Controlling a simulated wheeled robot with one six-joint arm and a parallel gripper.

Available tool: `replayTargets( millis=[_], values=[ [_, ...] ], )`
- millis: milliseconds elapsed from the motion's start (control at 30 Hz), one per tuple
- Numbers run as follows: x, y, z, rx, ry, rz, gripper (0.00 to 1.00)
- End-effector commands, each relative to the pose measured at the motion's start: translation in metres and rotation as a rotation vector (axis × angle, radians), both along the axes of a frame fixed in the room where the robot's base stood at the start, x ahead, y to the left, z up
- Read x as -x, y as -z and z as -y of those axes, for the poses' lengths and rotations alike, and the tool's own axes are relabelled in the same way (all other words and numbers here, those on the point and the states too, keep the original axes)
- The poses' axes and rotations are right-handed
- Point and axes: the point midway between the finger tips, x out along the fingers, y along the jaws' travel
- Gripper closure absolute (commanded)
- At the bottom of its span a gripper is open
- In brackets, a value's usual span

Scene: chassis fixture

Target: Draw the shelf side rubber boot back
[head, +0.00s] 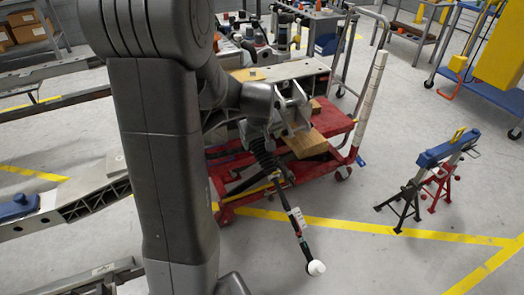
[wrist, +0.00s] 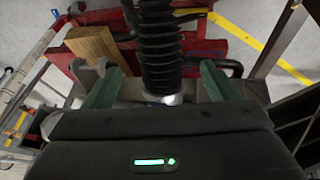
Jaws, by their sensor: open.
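A black ribbed rubber boot (head: 264,155) hangs below a grey metal bracket in the head view, around a rod that slopes down to a white end (head: 316,268). In the wrist view the boot (wrist: 158,50) stands upright in the picture, with a pale metal collar at its lower end. My gripper (wrist: 162,72) is open, with one green finger on each side of the boot and a gap on both sides. My gripper's fingers are hidden behind my arm in the head view. I see only one boot clearly.
A red cart (head: 335,118) with wooden blocks (head: 306,143) stands behind the boot. Grey beams (head: 92,190) run at the left. A shelf with boxes (head: 28,32) is at the far left. Blue-topped stands (head: 440,150) are at the right. The floor at the lower right is clear.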

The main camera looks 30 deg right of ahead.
Motion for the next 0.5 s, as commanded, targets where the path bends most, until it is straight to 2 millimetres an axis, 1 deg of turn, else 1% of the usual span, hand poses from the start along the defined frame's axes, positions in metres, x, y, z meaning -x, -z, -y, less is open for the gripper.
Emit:
replayTargets(
  millis=[33,200,400,500],
  values=[
    [-0.003,0.013,0.002,-0.002,0.000,-0.003,0.19],
    [-0.015,0.041,0.010,-0.001,-0.001,-0.002,0.19],
    [-0.025,0.067,0.017,-0.001,-0.001,-0.001,0.19],
    [-0.028,0.075,0.019,0.000,0.000,0.000,0.19]
  ],
)
